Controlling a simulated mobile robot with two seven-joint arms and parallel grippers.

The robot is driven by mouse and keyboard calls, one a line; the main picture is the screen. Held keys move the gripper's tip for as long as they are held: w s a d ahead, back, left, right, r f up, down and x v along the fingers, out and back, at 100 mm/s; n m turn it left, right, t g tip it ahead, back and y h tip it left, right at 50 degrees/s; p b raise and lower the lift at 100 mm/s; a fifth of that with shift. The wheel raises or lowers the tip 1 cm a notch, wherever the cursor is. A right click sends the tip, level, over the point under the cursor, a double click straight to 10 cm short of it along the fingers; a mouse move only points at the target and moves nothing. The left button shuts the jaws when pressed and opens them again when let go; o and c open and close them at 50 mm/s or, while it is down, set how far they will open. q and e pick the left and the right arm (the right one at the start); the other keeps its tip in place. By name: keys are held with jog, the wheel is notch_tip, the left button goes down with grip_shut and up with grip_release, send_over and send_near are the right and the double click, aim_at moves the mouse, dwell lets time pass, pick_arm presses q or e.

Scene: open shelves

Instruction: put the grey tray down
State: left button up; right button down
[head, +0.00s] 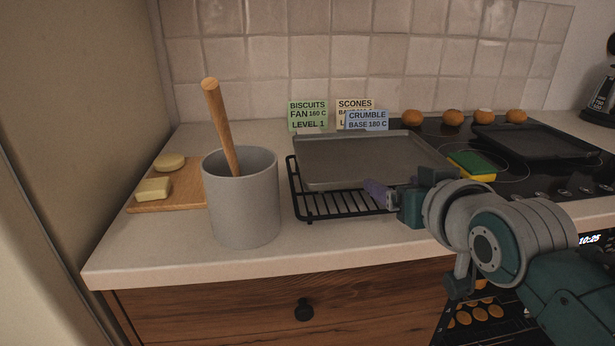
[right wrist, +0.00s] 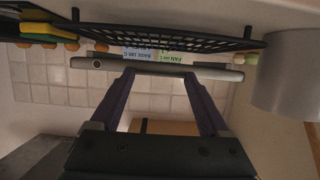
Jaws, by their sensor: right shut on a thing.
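The grey tray (head: 350,160) is a flat, empty pan above the back part of a black wire rack (head: 345,207) on the counter. My right gripper (head: 378,192) is shut on the tray's near edge. In the right wrist view, which is upside down, the fingers (right wrist: 160,75) meet the tray's edge (right wrist: 215,73). There the rack (right wrist: 165,36) shows on the tray's lower side, with a gap between them. The tray looks about level. Its underside is hidden in the head view. My left gripper is not in view.
A grey crock (head: 242,205) with a wooden handle stands left of the rack, close to it. A board (head: 185,196) with butter is further left. Recipe cards (head: 308,114) stand behind the tray. A sponge (head: 472,165) and a dark pan (head: 540,142) are on the hob to the right.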

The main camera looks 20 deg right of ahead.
jog(key=shift+f, duration=1)
jog(key=shift+f+b, duration=0.2)
jog(key=shift+b, duration=0.1)
grip_release()
jog(key=shift+r, duration=0.15)
jog(key=shift+s+a+r+p, duration=0.1)
jog(key=shift+s+p, duration=0.2)
jog(key=p+v, duration=0.2)
jog(key=v, duration=0.9)
jog(key=s+a+f+n+g+y, duration=0.1)
jog(key=s+a+f+n+g, duration=0.1)
jog(key=s+g, duration=0.3)
jog(key=s+a+f+n+g+y, duration=0.2)
jog(key=s+a+g, duration=0.3)
jog(key=s, duration=0.6)
jog(key=shift+s+f+n+y, duration=0.3)
jog(key=shift+f+n, duration=0.1)
jog(key=shift+f, duration=0.1)
